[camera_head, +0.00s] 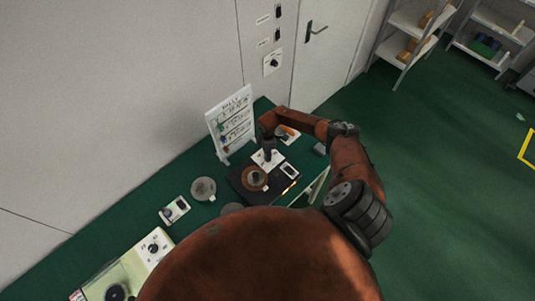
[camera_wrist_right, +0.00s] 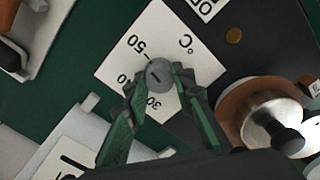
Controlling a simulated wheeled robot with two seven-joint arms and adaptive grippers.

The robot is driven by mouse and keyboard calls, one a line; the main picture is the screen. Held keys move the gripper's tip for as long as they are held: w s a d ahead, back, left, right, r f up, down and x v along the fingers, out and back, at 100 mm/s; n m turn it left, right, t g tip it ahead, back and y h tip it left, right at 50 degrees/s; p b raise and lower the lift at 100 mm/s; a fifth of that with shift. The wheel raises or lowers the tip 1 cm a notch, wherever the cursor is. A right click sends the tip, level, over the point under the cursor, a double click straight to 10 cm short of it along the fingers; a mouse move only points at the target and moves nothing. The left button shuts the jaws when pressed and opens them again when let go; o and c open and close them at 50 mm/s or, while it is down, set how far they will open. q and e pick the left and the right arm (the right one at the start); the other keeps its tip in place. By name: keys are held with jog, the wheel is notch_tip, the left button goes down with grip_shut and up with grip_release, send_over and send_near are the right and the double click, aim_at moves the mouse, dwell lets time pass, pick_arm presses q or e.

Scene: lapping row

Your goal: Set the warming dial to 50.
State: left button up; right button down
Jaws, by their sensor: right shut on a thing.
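The warming dial is a round grey knob (camera_wrist_right: 160,74) on a white scale plate (camera_wrist_right: 190,50) marked 30, 40, 50 and °C. A short dark mark shows on the knob, but I cannot tell which number it points at. My right gripper (camera_wrist_right: 158,84) is shut on the knob, with a green finger on each side. In the head view my right gripper (camera_head: 268,150) is over the white plate (camera_head: 275,161) on a black unit (camera_head: 240,187), and hides the knob. My left gripper is not in view.
A round copper-brown part (camera_head: 255,179) with a metal centre is on the black unit close to the dial. A white board (camera_head: 231,120) stands behind. A grey round dish (camera_head: 203,189) and a pale machine (camera_head: 132,268) are to the left on the green bench.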

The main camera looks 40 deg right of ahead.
jog(key=shift+d, duration=0.1)
jog(key=c, duration=1.6)
grip_release()
notch_tip(320, 180, up, 12)
jog(key=shift+r, duration=0.1)
